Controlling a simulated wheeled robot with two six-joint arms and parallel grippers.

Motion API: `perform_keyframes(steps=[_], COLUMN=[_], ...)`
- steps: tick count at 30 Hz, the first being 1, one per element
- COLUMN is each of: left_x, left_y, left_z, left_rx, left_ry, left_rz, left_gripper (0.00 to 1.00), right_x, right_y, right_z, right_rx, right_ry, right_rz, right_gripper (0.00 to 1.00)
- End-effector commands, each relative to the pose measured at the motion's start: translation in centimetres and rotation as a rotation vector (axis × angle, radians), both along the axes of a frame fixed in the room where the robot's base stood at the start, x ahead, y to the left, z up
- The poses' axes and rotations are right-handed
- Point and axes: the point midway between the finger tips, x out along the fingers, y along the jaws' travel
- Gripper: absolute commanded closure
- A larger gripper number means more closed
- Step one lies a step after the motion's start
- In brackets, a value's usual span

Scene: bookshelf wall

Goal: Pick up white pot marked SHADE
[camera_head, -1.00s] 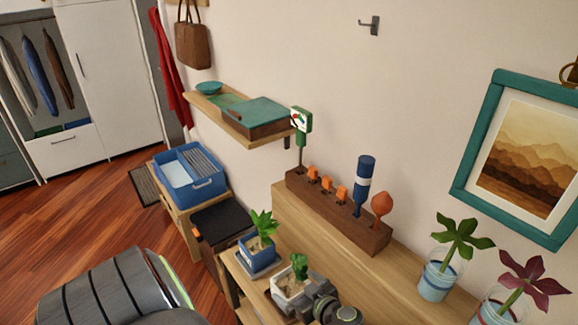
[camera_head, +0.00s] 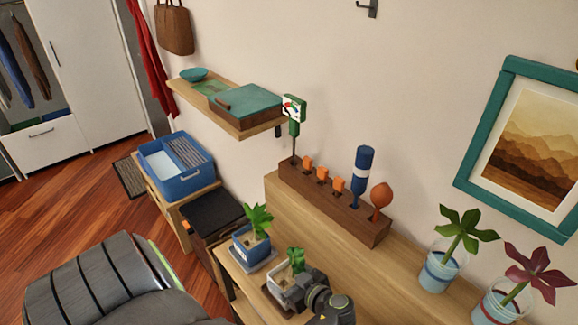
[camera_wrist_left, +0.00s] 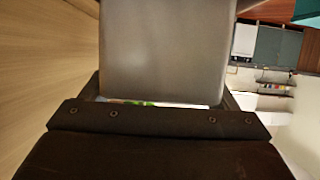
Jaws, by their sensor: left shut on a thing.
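A white pot (camera_head: 280,280) with a small green plant stands at the near end of the wooden ledge in the head view. No lettering on it can be read from here. My left gripper (camera_head: 306,291) is shut on the pot's right side and hides part of it. In the left wrist view a large grey surface and dark gripper parts fill the middle, and the pot is not clearly visible there. My right gripper is not in view.
A blue pot (camera_head: 243,247) with a plant stands close behind the white pot. Glass jars with plants (camera_head: 437,270) stand further right.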

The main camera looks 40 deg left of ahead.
Motion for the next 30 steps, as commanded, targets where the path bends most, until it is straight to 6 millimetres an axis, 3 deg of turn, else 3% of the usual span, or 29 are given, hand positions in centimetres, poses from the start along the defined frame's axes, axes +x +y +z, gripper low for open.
perform_keyframes(steps=[4,14,30], left_x=[0.0,0.0,0.0], left_y=[0.0,0.0,0.0], left_z=[0.0,0.8,7.3], left_rx=[0.001,0.001,0.000], left_ry=[-0.001,-0.003,-0.005], left_rz=[0.000,0.000,0.001], left_gripper=[0.56,0.56,0.56], right_x=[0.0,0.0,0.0], right_y=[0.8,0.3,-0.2], right_z=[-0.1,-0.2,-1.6], right_rx=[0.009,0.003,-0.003], right_ry=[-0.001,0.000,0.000], right_rz=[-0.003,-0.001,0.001], right_gripper=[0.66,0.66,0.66])
